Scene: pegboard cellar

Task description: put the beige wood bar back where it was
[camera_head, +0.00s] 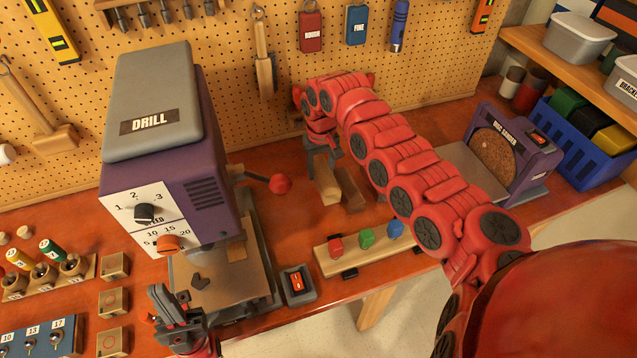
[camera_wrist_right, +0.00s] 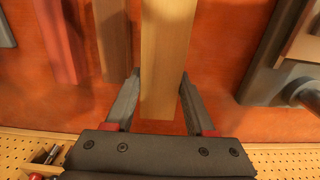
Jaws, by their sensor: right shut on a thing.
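The beige wood bar (camera_head: 326,181) is at the back of the workbench, below the pegboard. My right gripper (camera_head: 322,150) is shut on it from above. In the right wrist view the bar (camera_wrist_right: 166,50) runs between the two fingers of the gripper (camera_wrist_right: 161,103). I cannot tell whether its lower end touches the bench. A brown bar (camera_head: 350,188) lies just right of it in the head view. It also shows in the wrist view (camera_wrist_right: 112,38). My left gripper (camera_head: 180,312) is low at the front, by the drill press base; its opening is unclear.
The purple drill press (camera_head: 210,170) stands to the left, with a red-knobbed lever (camera_head: 280,184). A wooden strip (camera_head: 325,260) with red, green and blue pieces lies in front. A disc sander (camera_head: 510,150) stands right. In the wrist view a reddish bar (camera_wrist_right: 60,40) lies beyond the brown one.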

